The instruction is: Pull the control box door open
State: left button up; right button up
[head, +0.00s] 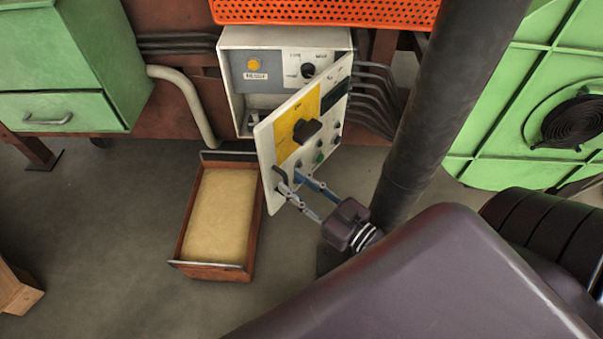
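The control box (234,84) is pale grey and fixed at the back centre. Its door (268,140) stands ajar, swung out towards me with the hinge side on the right, and part of the inside shows. The door carries a yellow panel, a dark knob and several small buttons. A small dark handle (281,174) sits at the door's lower left edge. My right gripper (289,182) is at this lower left corner, beside the handle. Its two fingers are apart, and I cannot tell whether they touch the handle or door. My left gripper is not in view.
A wooden tray (181,237) with a yellowish bottom lies on the floor below the box. A green drawer cabinet (60,112) stands left and a green machine (498,120) right. A dark vertical post (430,110) stands close right of the door.

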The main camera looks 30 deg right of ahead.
jog(key=v, duration=1.2)
jog(key=shift+c, duration=0.4)
